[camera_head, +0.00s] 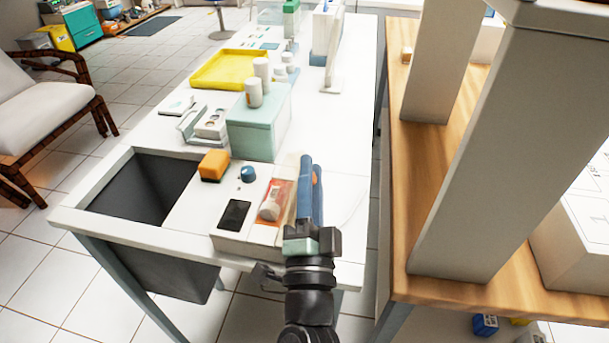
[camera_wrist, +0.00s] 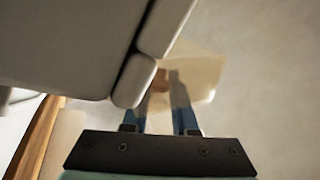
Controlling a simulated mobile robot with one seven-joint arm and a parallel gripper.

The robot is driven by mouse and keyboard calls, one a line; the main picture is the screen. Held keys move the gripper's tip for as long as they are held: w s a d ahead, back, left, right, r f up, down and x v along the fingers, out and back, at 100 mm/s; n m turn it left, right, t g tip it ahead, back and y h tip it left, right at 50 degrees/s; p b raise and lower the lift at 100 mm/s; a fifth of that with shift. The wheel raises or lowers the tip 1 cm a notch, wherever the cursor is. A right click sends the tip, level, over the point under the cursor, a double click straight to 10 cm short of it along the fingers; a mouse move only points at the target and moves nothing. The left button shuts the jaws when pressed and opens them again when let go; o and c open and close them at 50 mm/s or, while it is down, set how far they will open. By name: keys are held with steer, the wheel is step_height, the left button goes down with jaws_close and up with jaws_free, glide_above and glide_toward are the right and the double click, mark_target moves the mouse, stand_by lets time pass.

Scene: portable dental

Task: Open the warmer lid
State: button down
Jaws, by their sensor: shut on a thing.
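The warmer is a low white box (camera_head: 228,243) at the near end of the white table, with a dark display and a blue knob (camera_head: 247,174). Its lid (camera_head: 283,191) is a see-through amber panel, and a white tube-like item (camera_head: 270,207) shows in or under it. My gripper (camera_head: 307,163) is at the right side of the warmer, blue fingers pointing away. An orange-brown piece shows between the fingers; they appear shut on the lid's edge or handle. In the wrist view the fingers (camera_wrist: 160,86) reach a pale translucent panel (camera_wrist: 205,72); the exact contact is partly hidden.
An orange block (camera_head: 214,165) and a mint box (camera_head: 257,130) with white bottles stand behind the warmer. A yellow tray (camera_head: 232,69) lies farther back. A dark bin (camera_head: 140,187) is at left.

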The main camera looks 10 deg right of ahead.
steer(key=shift+s+d+f+m+h, duration=0.1)
steer(key=shift+d+f+m+h, duration=0.2)
steer(key=shift+m+h, duration=0.55)
steer(key=shift+s+d+f+m+h, duration=0.1)
steer(key=shift+d+f+m+h, duration=0.2)
steer(key=shift+m, duration=1)
steer(key=shift+s+d+f+m+h, duration=0.1)
steer(key=shift+d+f+m+h, duration=0.2)
steer(key=shift+m+h, duration=0.55)
steer(key=shift+m, duration=0.3)
steer(key=c, duration=0.7)
jaws_free()
steer(key=shift+r, duration=0.1)
steer(key=b+v, duration=0.1)
steer(key=v, duration=1.2)
steer(key=shift+r+b, duration=0.25)
steer(key=shift+b, duration=0.1)
steer(key=shift+s+d, duration=0.1)
